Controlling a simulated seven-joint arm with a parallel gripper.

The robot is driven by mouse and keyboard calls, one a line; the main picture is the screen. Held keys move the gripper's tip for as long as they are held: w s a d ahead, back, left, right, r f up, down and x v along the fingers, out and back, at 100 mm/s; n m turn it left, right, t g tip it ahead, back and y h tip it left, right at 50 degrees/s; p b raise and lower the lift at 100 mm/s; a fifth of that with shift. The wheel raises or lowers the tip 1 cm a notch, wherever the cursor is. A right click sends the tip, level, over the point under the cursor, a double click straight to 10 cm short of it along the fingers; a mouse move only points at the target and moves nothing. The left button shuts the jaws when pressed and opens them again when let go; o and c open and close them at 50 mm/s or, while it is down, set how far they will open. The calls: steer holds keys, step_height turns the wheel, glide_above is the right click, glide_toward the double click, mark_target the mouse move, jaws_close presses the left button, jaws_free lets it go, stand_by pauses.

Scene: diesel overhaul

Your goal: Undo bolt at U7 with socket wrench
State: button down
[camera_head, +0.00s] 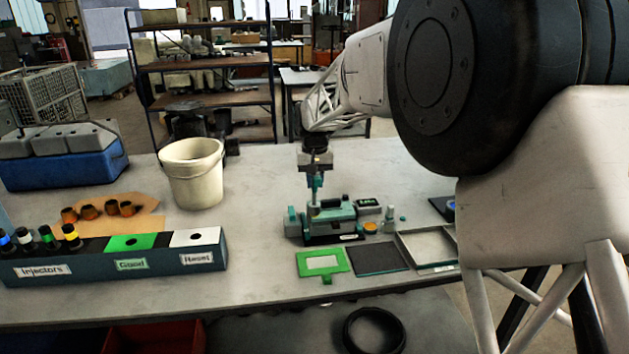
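My gripper (316,170) points down over a teal and grey unit (333,218) on the bench. An upright teal piece (316,187) runs from the gripper's fingers down to the top of the unit. It may be the socket wrench, but it is too small to be sure. The fingers are too small to show whether they are open or shut on it. I cannot make out the bolt or a U7 mark.
A green frame (323,263), a dark mat (380,259) and a shallow tray (428,247) lie in front of the unit. A labelled injector box (115,262), a cream bucket (192,173) and a blue crate (68,166) stand left. Bench between bucket and unit is clear.

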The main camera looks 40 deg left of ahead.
steer(key=n, duration=0.7)
steer(key=shift+r, duration=0.1)
steer(key=n, duration=0.5)
steer(key=shift+n, duration=0.4)
steer(key=c, duration=1.7)
jaws_free()
jaws_close()
steer(key=shift+r, duration=0.2)
steer(key=shift+r, duration=1.55)
